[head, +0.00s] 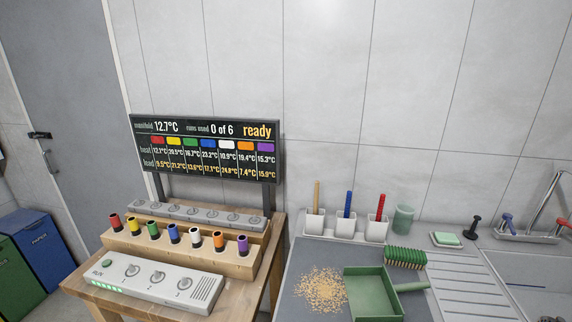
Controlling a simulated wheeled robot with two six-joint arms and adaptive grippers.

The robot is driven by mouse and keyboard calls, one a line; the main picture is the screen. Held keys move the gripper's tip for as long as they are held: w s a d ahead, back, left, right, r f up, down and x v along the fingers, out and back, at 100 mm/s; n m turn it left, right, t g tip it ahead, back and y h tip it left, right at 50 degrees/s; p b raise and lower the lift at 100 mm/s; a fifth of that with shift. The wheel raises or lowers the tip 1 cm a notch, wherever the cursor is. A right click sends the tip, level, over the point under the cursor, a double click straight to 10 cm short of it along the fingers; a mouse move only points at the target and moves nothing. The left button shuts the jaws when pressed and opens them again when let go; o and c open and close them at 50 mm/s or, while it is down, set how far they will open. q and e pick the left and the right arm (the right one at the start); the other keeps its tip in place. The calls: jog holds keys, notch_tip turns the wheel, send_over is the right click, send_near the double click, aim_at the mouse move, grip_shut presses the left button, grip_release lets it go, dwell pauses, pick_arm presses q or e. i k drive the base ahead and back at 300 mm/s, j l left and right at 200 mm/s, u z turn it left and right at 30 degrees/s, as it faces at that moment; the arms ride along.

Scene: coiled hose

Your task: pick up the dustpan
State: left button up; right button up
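The green dustpan (366,283) lies on the grey counter (300,262) at the lower right of the head view. Neither of my grippers shows in the head view.
White cups (345,229) holding coloured sticks, a green tumbler (403,219) and a soap dish (446,240) stand along the wall. A sink (535,275) is at right. A wooden table (262,285) with coloured vials and a display screen (205,148) stands left.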

aim_at(373, 297)
jog(key=i+j+z, duration=0.25)
jog(key=j+z, duration=0.3)
jog(key=j, duration=0.2)
jog(key=i+j+z, duration=0.25)
jog(key=j, duration=0.15)
jog(key=j+z, duration=0.3)
jog(key=j, duration=0.15)
